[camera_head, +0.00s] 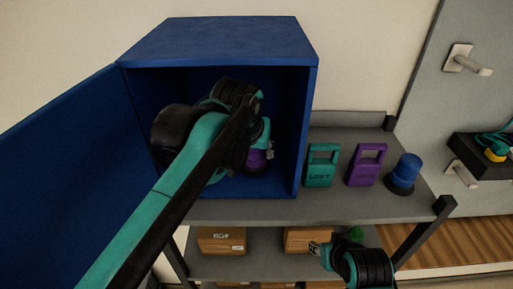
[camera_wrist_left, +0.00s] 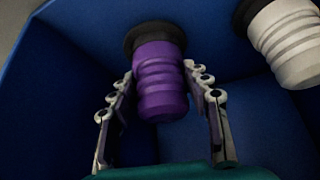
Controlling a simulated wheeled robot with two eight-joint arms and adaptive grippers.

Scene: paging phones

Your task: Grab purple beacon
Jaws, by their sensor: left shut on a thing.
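The purple beacon (camera_wrist_left: 160,80) has a ribbed body and a dark round base. It is inside the open blue cabinet (camera_head: 217,42). In the left wrist view my left gripper (camera_wrist_left: 160,76) has a finger on each side of the beacon and is shut on it. In the head view my left arm reaches into the cabinet and hides most of the gripper (camera_head: 262,148); a purple part of the beacon (camera_head: 256,161) shows beside it. My right gripper (camera_head: 316,249) is low in front of the lower shelf, and its finger opening is unclear.
A white beacon (camera_wrist_left: 291,42) stands beside the purple one. The cabinet door (camera_head: 65,165) is swung open at left. On the grey shelf (camera_head: 330,207) stand a teal tag (camera_head: 320,180), a purple tag (camera_head: 363,180) and a blue beacon (camera_head: 404,173). Boxes (camera_head: 221,240) sit below.

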